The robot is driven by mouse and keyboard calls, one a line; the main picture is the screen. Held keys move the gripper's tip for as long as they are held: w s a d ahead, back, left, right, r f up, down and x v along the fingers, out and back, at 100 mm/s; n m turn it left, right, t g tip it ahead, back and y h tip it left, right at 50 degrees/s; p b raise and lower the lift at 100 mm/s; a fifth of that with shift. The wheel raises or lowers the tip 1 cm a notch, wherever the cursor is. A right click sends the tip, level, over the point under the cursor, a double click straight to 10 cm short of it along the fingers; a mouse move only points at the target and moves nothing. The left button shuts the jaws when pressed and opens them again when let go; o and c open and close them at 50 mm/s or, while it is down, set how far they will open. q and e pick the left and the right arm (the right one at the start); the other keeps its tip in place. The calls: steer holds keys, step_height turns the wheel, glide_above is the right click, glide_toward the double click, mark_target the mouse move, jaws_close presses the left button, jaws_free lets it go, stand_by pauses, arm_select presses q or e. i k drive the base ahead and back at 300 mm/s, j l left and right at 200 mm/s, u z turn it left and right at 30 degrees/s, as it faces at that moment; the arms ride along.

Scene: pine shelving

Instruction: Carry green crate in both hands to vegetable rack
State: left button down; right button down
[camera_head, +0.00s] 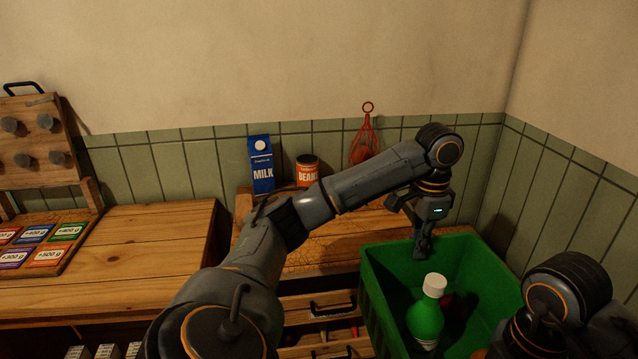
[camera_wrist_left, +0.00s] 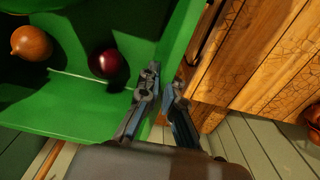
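The green crate (camera_head: 378,297) is at the lower right of the head view, open at the top. It holds a green bottle with a white cap (camera_head: 426,318) and a dark red round item (camera_head: 458,305). My left gripper (camera_head: 421,248) is at the crate's back wall. In the left wrist view, its fingers (camera_wrist_left: 164,80) stand close together on either side of the crate's wall (camera_wrist_left: 180,35), one inside and one outside. That view also shows the dark red item (camera_wrist_left: 105,62) and an orange-brown one (camera_wrist_left: 31,43). My right arm reaches the crate's right side; its fingers are hidden.
A wooden shelf unit with drawers (camera_head: 312,308) stands behind and left of the crate. A milk carton (camera_head: 262,170), a can of beans (camera_head: 307,171) and a red net bag (camera_head: 363,145) are on it. A wooden counter (camera_head: 140,250) is left. Tiled walls close the right corner.

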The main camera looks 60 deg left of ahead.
mark_target(325, 233)
steer(key=k, duration=0.7)
steer(key=k+j+u, duration=0.1)
steer(key=k+u, duration=0.35)
steer(key=u, duration=1)
steer(key=i+l, duration=0.1)
steer(key=l, duration=0.3)
steer(key=i+l, duration=0.1)
steer(key=l, duration=0.75)
steer(key=i+l, duration=0.5)
steer(key=i, duration=1.2)
steer(key=j+u, duration=0.05)
